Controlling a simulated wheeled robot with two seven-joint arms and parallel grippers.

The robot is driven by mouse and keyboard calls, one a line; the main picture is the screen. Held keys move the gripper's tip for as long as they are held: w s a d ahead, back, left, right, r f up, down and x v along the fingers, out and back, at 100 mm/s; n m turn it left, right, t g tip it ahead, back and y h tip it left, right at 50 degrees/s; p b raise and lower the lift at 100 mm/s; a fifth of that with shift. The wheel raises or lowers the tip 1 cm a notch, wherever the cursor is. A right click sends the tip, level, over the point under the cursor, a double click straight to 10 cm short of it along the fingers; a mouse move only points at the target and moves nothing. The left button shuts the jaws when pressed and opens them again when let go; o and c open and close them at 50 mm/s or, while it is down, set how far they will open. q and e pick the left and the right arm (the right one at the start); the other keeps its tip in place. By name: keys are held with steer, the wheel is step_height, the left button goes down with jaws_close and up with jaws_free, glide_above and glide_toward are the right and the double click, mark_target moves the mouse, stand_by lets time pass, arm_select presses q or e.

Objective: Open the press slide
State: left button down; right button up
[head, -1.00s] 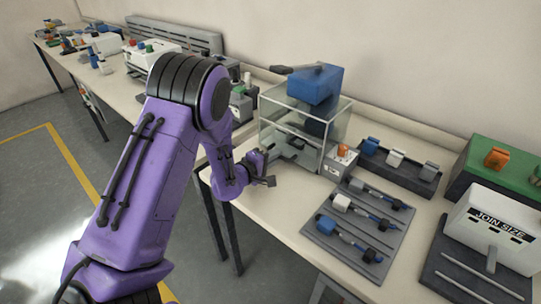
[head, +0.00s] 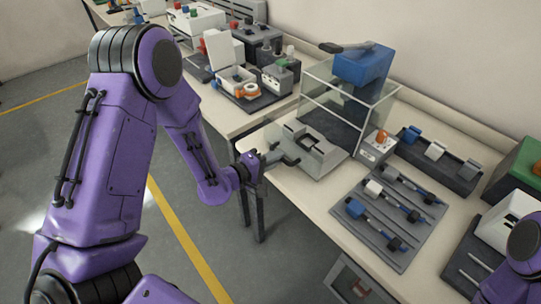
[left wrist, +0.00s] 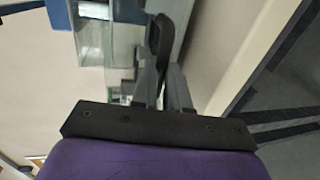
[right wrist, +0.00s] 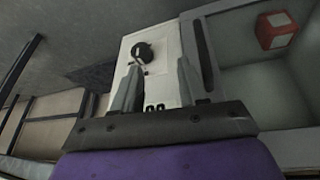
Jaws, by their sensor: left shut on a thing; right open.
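The press (head: 362,66) has a blue head with a grey lever on top and a clear guard around its dark column. Its grey slide (head: 312,150) stands out of the guard on the left, over the table's front-left part. My left gripper (head: 262,166) is shut on the slide's dark handle (head: 284,157). In the left wrist view the handle (left wrist: 160,35) shows between the fingers of the left gripper (left wrist: 162,88). My right gripper (right wrist: 156,85) is open, seen in the right wrist view, with nothing held between its fingers.
A small box with an orange button (head: 381,137) stands right of the press. A grey mat (head: 384,235) with several connector parts lies in front. A dark rack (head: 440,160) is behind it. A red block (right wrist: 277,31) shows in the right wrist view.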

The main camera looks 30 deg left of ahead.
arm_select(q)
steer(key=shift+d, duration=0.1)
steer(key=c, duration=1.1)
jaws_free()
steer(key=v, duration=1)
steer(key=shift+s+a+b, duration=0.2)
steer(key=shift+s+b, duration=0.1)
steer(key=shift+b, duration=0.05)
